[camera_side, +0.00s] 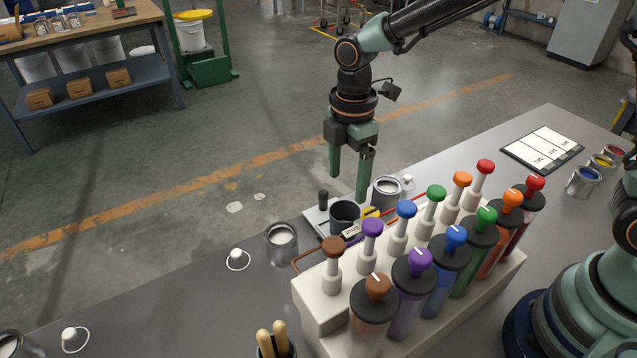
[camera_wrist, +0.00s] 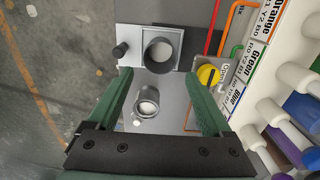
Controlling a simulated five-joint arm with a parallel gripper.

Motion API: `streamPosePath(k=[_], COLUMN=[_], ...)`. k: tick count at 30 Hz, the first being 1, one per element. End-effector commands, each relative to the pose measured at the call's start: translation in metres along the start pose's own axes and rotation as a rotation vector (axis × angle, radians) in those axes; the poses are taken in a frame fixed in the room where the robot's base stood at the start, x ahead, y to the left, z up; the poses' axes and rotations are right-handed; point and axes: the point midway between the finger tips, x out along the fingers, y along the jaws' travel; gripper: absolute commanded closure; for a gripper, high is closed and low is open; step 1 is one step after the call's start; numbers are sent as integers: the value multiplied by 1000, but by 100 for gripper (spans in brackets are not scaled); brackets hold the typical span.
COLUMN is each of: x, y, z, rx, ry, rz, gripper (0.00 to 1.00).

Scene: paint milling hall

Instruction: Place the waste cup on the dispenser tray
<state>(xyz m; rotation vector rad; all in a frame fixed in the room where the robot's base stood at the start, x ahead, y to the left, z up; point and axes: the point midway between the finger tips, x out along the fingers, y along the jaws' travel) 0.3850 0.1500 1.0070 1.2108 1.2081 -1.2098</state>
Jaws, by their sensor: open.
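My gripper (camera_side: 348,187) is open and empty, pointing down above the table near the tray. Similar cups stand at middle left (camera_side: 281,243) and the bottom left corner (camera_side: 8,344). I see no label showing which is the waste cup. The dispenser tray (camera_side: 316,217) is a metal plate with a black knob and dark round holder (camera_side: 344,215); the tray (camera_wrist: 133,46) also shows in the wrist view.
A pale rack (camera_side: 317,300) with several coloured plungers and cylinders stands close right of the tray. A yellow knob (camera_wrist: 207,75) is between tray and rack. White pegs (camera_side: 238,258) stand near the cups. A label sheet (camera_side: 542,149) lies at the back right.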

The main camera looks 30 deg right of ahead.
Motion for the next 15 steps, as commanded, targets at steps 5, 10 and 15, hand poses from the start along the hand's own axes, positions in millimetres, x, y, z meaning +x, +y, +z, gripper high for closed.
streamPosePath(k=[5, 10, 15], x=[-24, -37, -63], y=[0, -1, -8], z=[0, 3, 28], rx=[0, 26, 233], ry=[1, 4, 33], rz=[2, 9, 73], gripper=[16, 16, 16])
